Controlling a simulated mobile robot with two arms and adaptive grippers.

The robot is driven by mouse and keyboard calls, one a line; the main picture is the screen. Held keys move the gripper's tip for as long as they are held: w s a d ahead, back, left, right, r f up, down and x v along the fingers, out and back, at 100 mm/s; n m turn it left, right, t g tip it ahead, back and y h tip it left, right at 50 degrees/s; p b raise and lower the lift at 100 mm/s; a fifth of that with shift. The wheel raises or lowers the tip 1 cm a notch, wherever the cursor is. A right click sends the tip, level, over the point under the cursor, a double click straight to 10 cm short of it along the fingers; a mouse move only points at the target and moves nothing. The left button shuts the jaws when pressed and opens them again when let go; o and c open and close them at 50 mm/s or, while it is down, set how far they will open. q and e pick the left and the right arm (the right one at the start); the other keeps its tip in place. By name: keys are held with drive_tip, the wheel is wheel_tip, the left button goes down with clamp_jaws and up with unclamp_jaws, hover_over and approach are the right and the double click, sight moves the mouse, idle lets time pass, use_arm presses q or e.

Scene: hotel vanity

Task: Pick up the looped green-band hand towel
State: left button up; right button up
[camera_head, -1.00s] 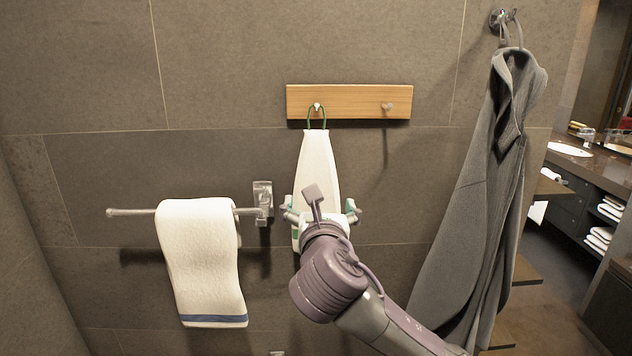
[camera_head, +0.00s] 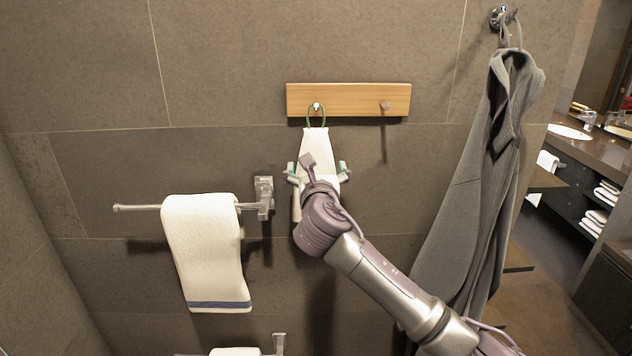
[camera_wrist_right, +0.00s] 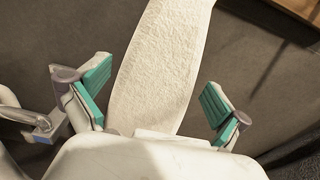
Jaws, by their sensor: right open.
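The looped hand towel (camera_head: 316,148) is white and hangs by a green loop from the left peg of a wooden rail. Its lower part is hidden behind my right gripper and arm, so its band is not visible. My right gripper (camera_head: 319,172) is open, with one finger on each side of the towel. In the right wrist view the towel (camera_wrist_right: 168,65) runs between the teal finger pads of the gripper (camera_wrist_right: 158,98), with a gap on both sides. My left gripper is not in view.
The wooden rail (camera_head: 350,98) has an empty right peg. A blue-striped white towel (camera_head: 205,250) hangs on a metal bar (camera_head: 140,207) to the left. A grey robe (camera_head: 480,190) hangs at right. Another white item sits low on a second holder (camera_head: 279,343).

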drive_tip(key=shift+w+a, duration=0.1)
drive_tip(key=shift+w, duration=0.95)
drive_tip(key=c, duration=1.2)
